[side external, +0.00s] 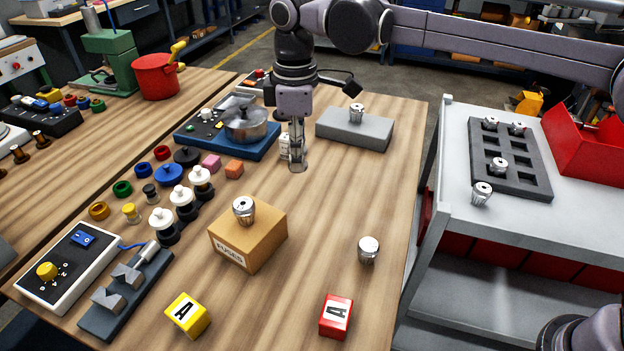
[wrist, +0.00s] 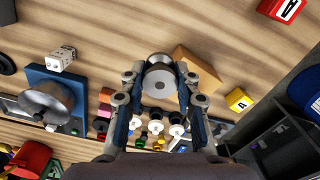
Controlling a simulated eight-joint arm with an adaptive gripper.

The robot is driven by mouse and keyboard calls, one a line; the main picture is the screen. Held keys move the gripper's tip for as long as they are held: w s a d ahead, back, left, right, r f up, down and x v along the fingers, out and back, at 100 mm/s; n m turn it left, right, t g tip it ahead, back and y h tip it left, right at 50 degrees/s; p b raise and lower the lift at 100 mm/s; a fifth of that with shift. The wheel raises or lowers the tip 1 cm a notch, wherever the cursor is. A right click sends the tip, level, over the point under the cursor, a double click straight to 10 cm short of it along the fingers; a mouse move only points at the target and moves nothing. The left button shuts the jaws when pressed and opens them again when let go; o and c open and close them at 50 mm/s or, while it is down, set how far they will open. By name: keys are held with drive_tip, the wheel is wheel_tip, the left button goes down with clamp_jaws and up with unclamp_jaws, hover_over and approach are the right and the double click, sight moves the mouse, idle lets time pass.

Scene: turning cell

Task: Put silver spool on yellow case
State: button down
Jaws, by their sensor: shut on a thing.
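My gripper (side external: 297,160) points down over the middle of the wooden table, between the pan and the tan box. In the wrist view its fingers (wrist: 158,73) are shut on the silver spool (wrist: 158,80), which has round shiny flanges. The spool (side external: 298,168) shows small at the fingertips in the side view; I cannot tell whether it touches the table. The yellow case (side external: 187,315), a small block marked A, sits at the table's front with nothing on it. It also shows in the wrist view (wrist: 239,100), right of the gripper.
A tan FUSES box (side external: 245,245) with a silver knurled piece (side external: 244,210) on top stands between my gripper and the yellow case. A red block (side external: 336,316) and another knurled piece (side external: 368,250) stand to the right. White-topped pieces (side external: 183,200) stand left. A pan (side external: 245,127) is behind.

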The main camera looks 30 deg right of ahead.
drive_tip(key=s+a+r+n, duration=0.1)
drive_tip(key=s+a+n, duration=0.55)
drive_tip(key=a, duration=0.75)
drive_tip(key=m, duration=0.1)
hover_over(184, 310)
drive_tip(key=f, duration=0.6)
drive_tip(key=shift+d+f, duration=0.2)
drive_tip(key=shift+f, duration=0.05)
drive_tip(key=shift+a+f, duration=0.15)
drive_tip(key=shift+f, duration=1.95)
drive_tip(key=shift+f, duration=0.1)
drive_tip(key=c, duration=1)
unclamp_jaws()
